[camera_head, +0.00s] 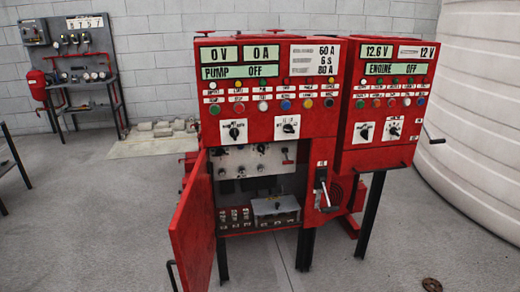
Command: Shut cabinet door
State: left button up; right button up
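A red control cabinet (266,90) stands in the middle of the view on dark legs. Its red cabinet door (193,227) is hinged at the left side of the lower compartment and stands wide open, swung out toward me. A dark handle (172,274) shows near the door's lower left edge. The open compartment (258,186) shows a grey panel with knobs and other parts inside. Neither of my grippers is in view.
A second red cabinet (386,100) adjoins on the right. A large white tank (475,110) fills the right edge. A rack with a red vessel (37,84) stands at the back left. The floor ahead is mostly clear.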

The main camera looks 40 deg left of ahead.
aim_at(193, 233)
jog(key=j+u, duration=0.15)
jog(key=j, duration=0.4)
jog(key=i+j+u, duration=0.15)
jog(key=j, duration=0.35)
jog(key=j+u, duration=0.15)
jog(key=j, duration=0.35)
jog(key=i+j+u, duration=0.15)
jog(key=j, duration=0.35)
